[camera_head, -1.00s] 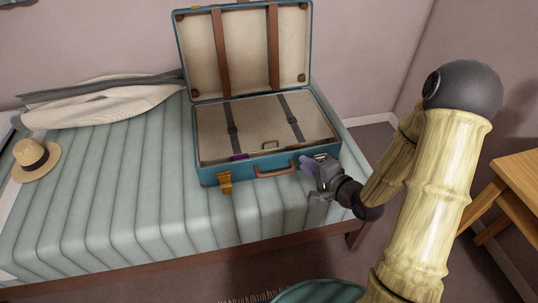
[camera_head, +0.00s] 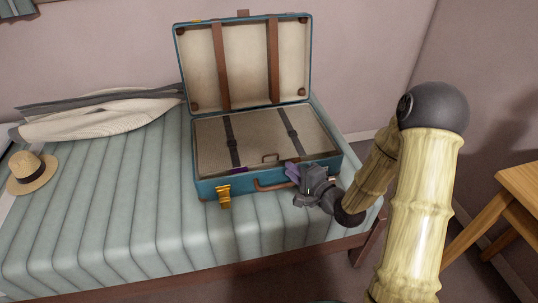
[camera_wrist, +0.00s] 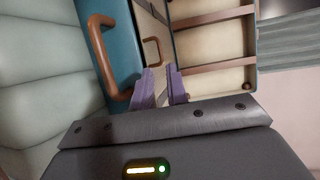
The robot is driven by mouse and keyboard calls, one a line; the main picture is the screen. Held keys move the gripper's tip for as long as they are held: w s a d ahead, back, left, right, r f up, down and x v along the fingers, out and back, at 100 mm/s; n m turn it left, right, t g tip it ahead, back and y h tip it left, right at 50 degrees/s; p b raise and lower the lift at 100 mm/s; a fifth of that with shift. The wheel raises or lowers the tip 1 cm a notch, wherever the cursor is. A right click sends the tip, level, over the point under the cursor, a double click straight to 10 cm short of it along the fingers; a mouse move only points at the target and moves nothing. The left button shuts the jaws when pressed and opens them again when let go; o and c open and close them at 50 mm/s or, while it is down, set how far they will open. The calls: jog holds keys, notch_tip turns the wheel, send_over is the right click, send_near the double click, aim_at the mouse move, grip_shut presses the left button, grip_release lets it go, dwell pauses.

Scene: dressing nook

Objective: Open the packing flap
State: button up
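An open blue suitcase (camera_head: 215,188) sits on the bed with its lid (camera_head: 246,62) upright at the back. Inside lies the beige packing flap (camera_head: 262,138), flat, with two dark straps and a small brown handle (camera_head: 270,158) near its front edge. My gripper (camera_head: 290,172) is at the suitcase's front rim, just right of and in front of that handle. In the wrist view, my gripper's purple fingers (camera_wrist: 162,82) are apart with nothing seen between them. The flap handle (camera_wrist: 153,50) lies just beyond the fingertips, and the brown suitcase handle (camera_wrist: 100,55) is to their left.
A straw hat (camera_head: 32,173) and a pale garment (camera_head: 95,118) lie on the bed (camera_head: 110,210) to the left. A wooden table (camera_head: 510,195) stands at the right. Space above the flap is clear.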

aim_at(270, 155)
jog(key=b+x, duration=0.2)
jog(key=x, duration=0.9)
jog(key=shift+w+a, duration=0.2)
jog(key=shift+w, duration=0.05)
grip_shut()
